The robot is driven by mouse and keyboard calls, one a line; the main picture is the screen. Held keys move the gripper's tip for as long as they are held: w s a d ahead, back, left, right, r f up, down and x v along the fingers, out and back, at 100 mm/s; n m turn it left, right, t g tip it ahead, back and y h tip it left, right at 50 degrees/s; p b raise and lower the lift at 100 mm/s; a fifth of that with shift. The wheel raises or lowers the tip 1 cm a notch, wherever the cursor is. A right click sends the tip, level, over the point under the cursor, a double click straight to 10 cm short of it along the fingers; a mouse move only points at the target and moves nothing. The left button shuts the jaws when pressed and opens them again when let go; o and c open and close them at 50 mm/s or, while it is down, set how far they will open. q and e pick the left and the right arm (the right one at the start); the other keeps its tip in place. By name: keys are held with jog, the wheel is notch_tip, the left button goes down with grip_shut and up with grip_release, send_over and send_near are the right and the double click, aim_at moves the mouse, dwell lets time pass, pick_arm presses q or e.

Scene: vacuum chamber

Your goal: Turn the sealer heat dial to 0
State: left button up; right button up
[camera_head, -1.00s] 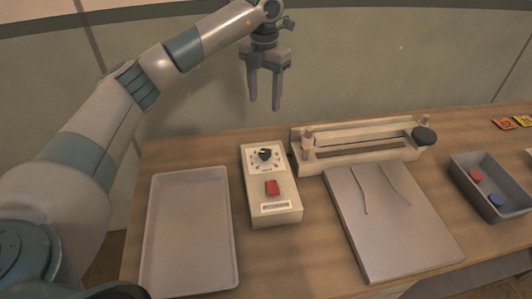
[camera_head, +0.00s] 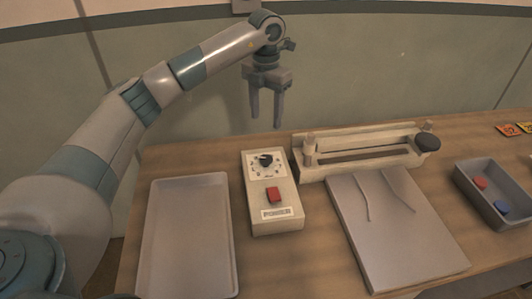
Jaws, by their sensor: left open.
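The control box (camera_head: 284,211) is pale, with a dark round heat dial (camera_head: 265,160) near its far end and a red power switch (camera_head: 273,194) nearer me. The marks around the dial are too small to read. The sealer (camera_head: 365,150), a long pale bar unit with a dark round knob at its right end, stands to the right of the box. My left gripper (camera_head: 266,122) is open and empty, fingers pointing down, above and behind the dial, apart from it. My right gripper is not in view.
An empty grey tray (camera_head: 152,235) lies left of the box. A grey bin (camera_head: 463,187) with a red and a blue disc stands at the right. Bare wood lies between them.

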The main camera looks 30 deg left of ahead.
aim_at(266, 158)
pick_arm(q)
notch_tip(266, 158, down, 15)
jog(key=p, duration=0.5)
jog(key=shift+r, duration=0.2)
jog(key=shift+f+p, duration=0.3)
jog(key=shift+f, duration=0.2)
jog(key=c, duration=1.1)
